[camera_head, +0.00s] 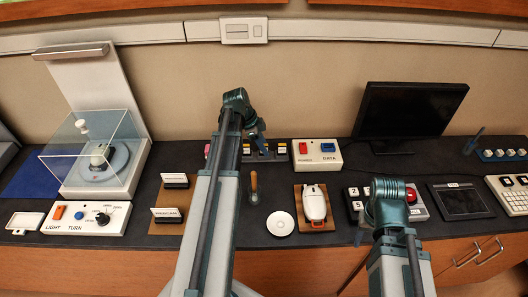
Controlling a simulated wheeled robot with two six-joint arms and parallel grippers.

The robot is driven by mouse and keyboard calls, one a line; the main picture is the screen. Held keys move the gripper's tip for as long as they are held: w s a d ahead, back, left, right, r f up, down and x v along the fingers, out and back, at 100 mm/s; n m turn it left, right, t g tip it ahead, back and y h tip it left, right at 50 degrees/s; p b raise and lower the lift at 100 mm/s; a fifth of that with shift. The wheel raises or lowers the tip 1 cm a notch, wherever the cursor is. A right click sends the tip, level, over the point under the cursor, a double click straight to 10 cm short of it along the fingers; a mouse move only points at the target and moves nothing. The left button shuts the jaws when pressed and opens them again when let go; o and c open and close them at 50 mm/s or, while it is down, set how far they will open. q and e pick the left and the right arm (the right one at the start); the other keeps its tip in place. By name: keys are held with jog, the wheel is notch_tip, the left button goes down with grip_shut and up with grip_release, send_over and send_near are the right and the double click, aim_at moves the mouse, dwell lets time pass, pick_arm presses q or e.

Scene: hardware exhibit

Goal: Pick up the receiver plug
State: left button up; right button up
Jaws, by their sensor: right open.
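I cannot tell for sure which thing is the receiver plug. A row of small coloured pieces (268,149) in a dark holder stands at the back of the counter, partly hidden by my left arm. A white mouse-like device (315,204) with an orange-red end lies on a brown board. My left gripper (261,136) points down by that row; its jaws are too small and hidden to read. My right gripper (361,234) is open, low at the counter's front edge, right of the brown board.
A white box with red and blue buttons (317,154) and a black monitor (409,112) stand behind. A white disc (280,223) and a wooden-handled tool (254,188) lie mid-counter. A clear case (92,145) and a LIGHT/TURN panel (86,218) are left.

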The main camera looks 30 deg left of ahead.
pick_arm(q)
grip_shut()
jog(key=shift+r, duration=0.1)
pick_arm(e)
jog(key=shift+r, duration=0.1)
pick_arm(q)
notch_tip(320, 180, up, 10)
jog(key=p, duration=1)
pick_arm(e)
notch_tip(320, 180, up, 10)
pick_arm(q)
jog(key=shift+w+d, duration=0.1)
pick_arm(e)
jog(key=shift+d, duration=0.1)
